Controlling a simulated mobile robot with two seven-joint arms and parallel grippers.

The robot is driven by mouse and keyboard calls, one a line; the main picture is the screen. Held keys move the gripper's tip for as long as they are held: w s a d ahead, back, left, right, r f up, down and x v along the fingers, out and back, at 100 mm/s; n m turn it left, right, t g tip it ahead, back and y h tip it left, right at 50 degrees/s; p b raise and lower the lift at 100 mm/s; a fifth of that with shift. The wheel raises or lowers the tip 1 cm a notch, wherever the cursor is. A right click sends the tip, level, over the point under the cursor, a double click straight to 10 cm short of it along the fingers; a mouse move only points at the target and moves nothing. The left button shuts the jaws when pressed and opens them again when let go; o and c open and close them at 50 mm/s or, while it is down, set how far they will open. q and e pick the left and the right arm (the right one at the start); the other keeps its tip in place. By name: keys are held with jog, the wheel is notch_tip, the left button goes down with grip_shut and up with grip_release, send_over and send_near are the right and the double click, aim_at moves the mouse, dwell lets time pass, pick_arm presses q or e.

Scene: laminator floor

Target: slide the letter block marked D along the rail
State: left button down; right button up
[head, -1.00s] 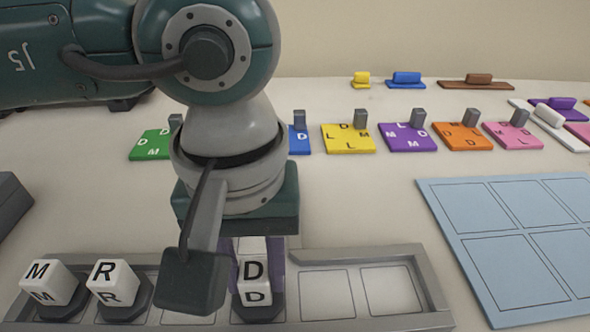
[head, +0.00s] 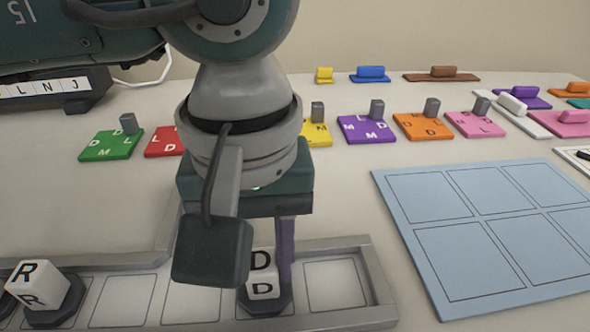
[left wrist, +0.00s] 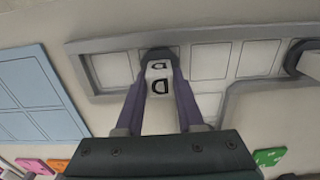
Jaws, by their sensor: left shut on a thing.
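The white letter block marked D (head: 262,285) stands upright on a dark base in the grey rail (head: 384,290). One empty marked cell lies between it and the rail's right end. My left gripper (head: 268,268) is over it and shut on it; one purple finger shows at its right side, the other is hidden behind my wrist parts. In the left wrist view the D block (left wrist: 159,86) sits between both purple fingers, with the rail (left wrist: 190,40) beyond. A white block marked R (head: 37,284) stands on a dark base at the rail's left. My right gripper is not in view.
A pale blue sheet with outlined panels (head: 400,185) lies right of the rail. Coloured lettered tiles with grey posts, such as the purple one (head: 367,130), stand in a row behind. A dark rack (head: 60,98) with letter tiles is at the back left.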

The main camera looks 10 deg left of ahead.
aim_at(260, 260)
pick_arm(q)
jog(key=shift+c, duration=2.2)
grip_release()
jog(key=shift+a, duration=0.1)
notch_tip(260, 260, up, 10)
jog(key=shift+p, duration=0.3)
